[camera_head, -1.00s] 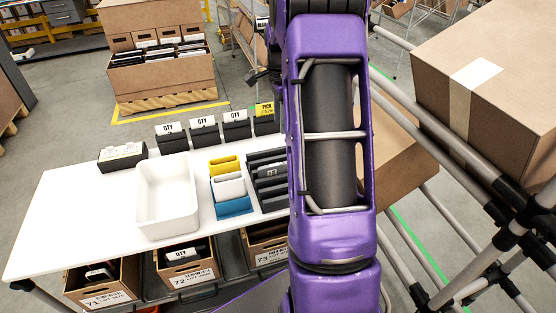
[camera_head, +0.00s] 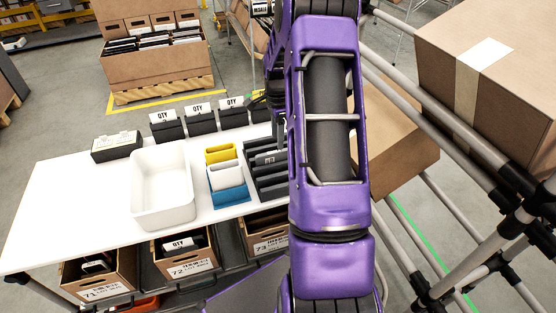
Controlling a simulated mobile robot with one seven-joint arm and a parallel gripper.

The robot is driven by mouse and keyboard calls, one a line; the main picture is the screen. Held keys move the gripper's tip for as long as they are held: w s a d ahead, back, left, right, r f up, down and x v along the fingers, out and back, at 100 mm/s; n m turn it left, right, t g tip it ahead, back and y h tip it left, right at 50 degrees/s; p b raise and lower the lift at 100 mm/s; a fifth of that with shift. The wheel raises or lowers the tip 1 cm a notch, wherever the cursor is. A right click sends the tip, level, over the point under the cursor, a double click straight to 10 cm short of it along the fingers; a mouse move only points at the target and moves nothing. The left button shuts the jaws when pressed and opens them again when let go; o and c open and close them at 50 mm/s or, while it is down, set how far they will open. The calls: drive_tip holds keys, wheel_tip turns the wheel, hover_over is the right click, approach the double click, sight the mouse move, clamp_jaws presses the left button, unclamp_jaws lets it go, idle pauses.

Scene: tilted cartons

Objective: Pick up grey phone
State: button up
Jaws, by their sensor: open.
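I cannot pick out the grey phone for certain. A dark grey flat item (camera_head: 269,158) with a small pale mark sits in the black slotted rack (camera_head: 272,188) on the white table (camera_head: 75,200), partly behind my arm. A dark phone-like item (camera_head: 97,264) lies in the carton marked 71 (camera_head: 108,289).
A white bin (camera_head: 163,207) and a blue, white and yellow holder (camera_head: 230,196) stand left of the rack. Black card holders (camera_head: 200,121) line the back. Tilted cartons (camera_head: 186,268) sit below the front edge. A pipe frame with a large box (camera_head: 490,75) stands right.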

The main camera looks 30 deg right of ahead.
sight(278, 151)
wheel_tip(278, 151, down, 5)
drive_tip(key=shift+f+b, duration=0.1)
drive_tip(key=shift+b, duration=0.2)
clamp_jaws()
